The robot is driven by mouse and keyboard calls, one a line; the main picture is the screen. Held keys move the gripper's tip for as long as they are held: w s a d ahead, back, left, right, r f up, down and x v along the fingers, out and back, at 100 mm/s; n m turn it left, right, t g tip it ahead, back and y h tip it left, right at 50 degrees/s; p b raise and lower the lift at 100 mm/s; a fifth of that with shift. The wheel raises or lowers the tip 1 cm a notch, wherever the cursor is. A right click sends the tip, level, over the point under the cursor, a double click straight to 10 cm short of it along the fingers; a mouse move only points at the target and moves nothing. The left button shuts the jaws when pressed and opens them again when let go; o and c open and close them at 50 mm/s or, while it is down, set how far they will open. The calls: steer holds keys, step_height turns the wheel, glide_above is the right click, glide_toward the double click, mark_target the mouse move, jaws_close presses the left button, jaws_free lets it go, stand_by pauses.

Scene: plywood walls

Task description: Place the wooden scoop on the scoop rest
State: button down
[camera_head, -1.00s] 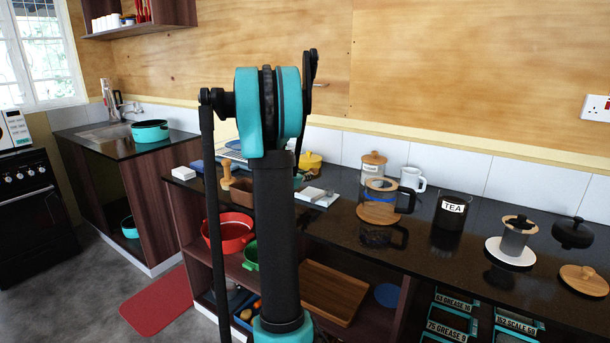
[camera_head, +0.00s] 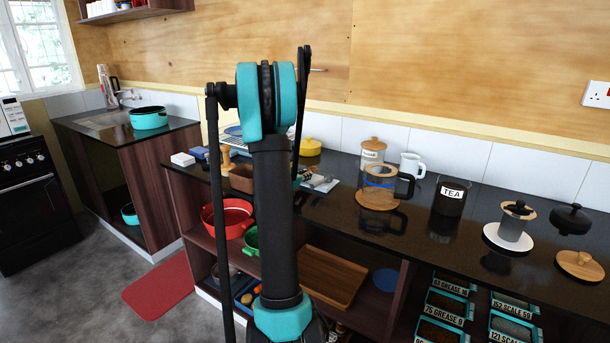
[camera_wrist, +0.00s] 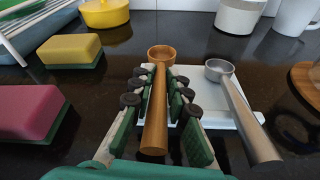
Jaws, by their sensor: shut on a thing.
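The wooden scoop (camera_wrist: 154,120) is between the green-padded fingers of my gripper (camera_wrist: 160,88), which is shut on its handle. Its round bowl (camera_wrist: 162,53) points away from me. The white scoop rest (camera_wrist: 218,98) lies just right of and partly behind the gripper, with a metal scoop (camera_wrist: 240,105) across its right side. The wooden scoop overlaps the rest's left part in the wrist view; whether it touches is unclear. In the head view the rest (camera_head: 326,186) shows beside my arm, which hides most of my gripper.
A yellow sponge (camera_wrist: 71,50) and a pink sponge (camera_wrist: 28,110) lie left of the gripper. A yellow pot (camera_wrist: 104,13) stands behind, with a white mug (camera_wrist: 294,14) at the back right. A glass coffee pot (camera_head: 378,192) stands right of the rest.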

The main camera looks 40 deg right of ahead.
steer(key=shift+f, duration=0.1)
steer(key=c, duration=1.4)
jaws_free()
steer(key=shift+o, duration=0.2)
